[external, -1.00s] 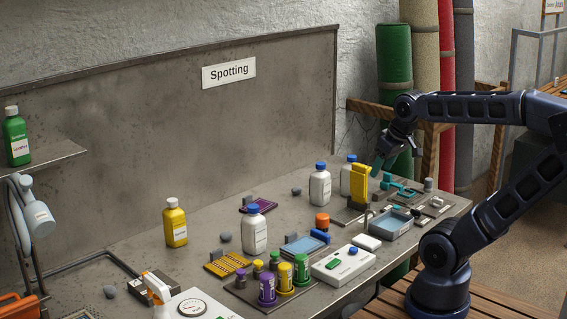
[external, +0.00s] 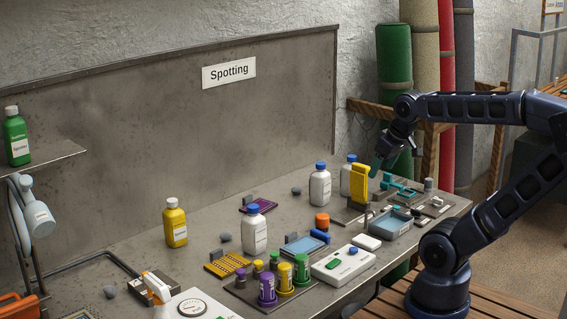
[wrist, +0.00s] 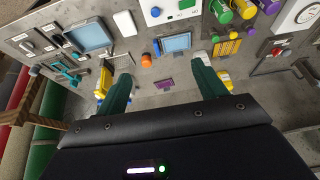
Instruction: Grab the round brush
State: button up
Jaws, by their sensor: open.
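I cannot tell for certain which item is the round brush. A short round orange piece (external: 322,221) stands mid-bench beside a small blue piece (external: 320,237); the orange piece also shows in the wrist view (wrist: 146,60). My gripper (wrist: 163,84) is open, its two green fingers apart with nothing held between them. In the external view my gripper (external: 380,163) hangs above the far right end of the bench, behind the yellow upright piece (external: 360,184) and well clear of the orange piece. Its fingertips are partly hidden there.
White bottles with blue caps (external: 320,186) stand along the bench. A blue tray (external: 392,225), a white box with buttons (external: 343,264) and coloured cylinders (external: 267,288) crowd the front. The back wall panel (external: 150,130) rises behind. Bare bench shows near the yellow bottle (external: 175,225).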

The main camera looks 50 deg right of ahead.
jog(key=w+d+f+n+h, duration=0.2)
jog(key=w+d+f+n, duration=0.1)
jog(key=w+n, duration=0.45)
jog(key=n+g+h, duration=0.1)
jog(key=n, duration=1.9)
send_over(323, 216)
jog(key=s+a, duration=0.2)
notch_tip(323, 216, down, 19)
jog(key=shift+m, duration=0.25)
jog(key=shift+s+x, duration=0.1)
jog(key=shift+x, duration=2.35)
jog(key=shift+s+x, duration=0.15)
jog(key=shift+x, duration=2.3)
jog(key=shift+f, duration=0.1)
jog(key=c, duration=1.1)
